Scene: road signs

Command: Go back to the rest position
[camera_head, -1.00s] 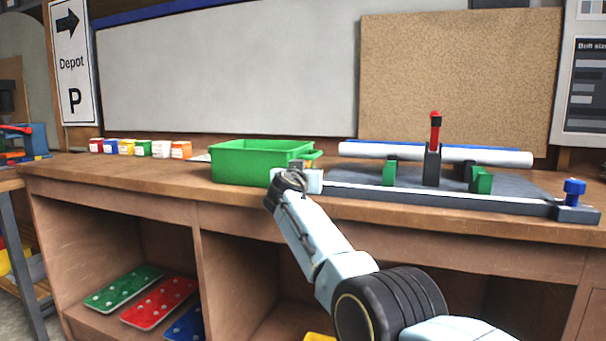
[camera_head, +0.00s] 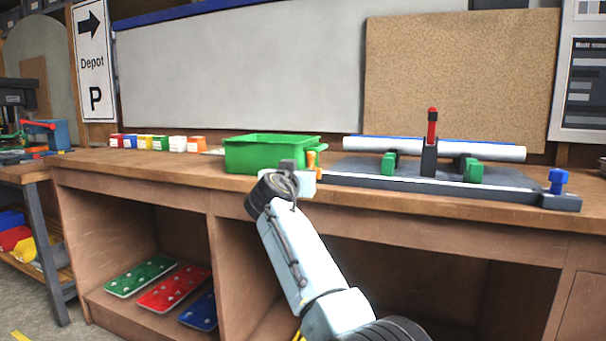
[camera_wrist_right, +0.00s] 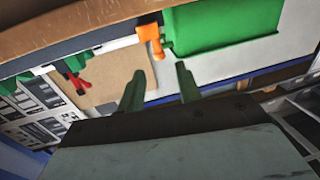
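My right arm reaches up from the bottom of the head view. Its gripper (camera_head: 296,174) is in front of the workbench, by the right end of the green bin (camera_head: 262,155), with its fingers mostly hidden behind the wrist. In the right wrist view the two fingers of this gripper (camera_wrist_right: 158,75) stand apart with nothing between them. The green bin (camera_wrist_right: 215,25) and an orange part (camera_wrist_right: 150,36) lie beyond the fingertips there. I cannot tell the exact gap to the bin. My left gripper is in neither view.
The workbench (camera_head: 190,172) carries a row of small coloured boxes (camera_head: 158,143) at left and a grey fixture (camera_head: 430,175) at right, with a white tube (camera_head: 435,148) and a red-topped clamp (camera_head: 431,130). Coloured plates (camera_head: 174,289) lie on the lower shelf. Floor shows at lower left.

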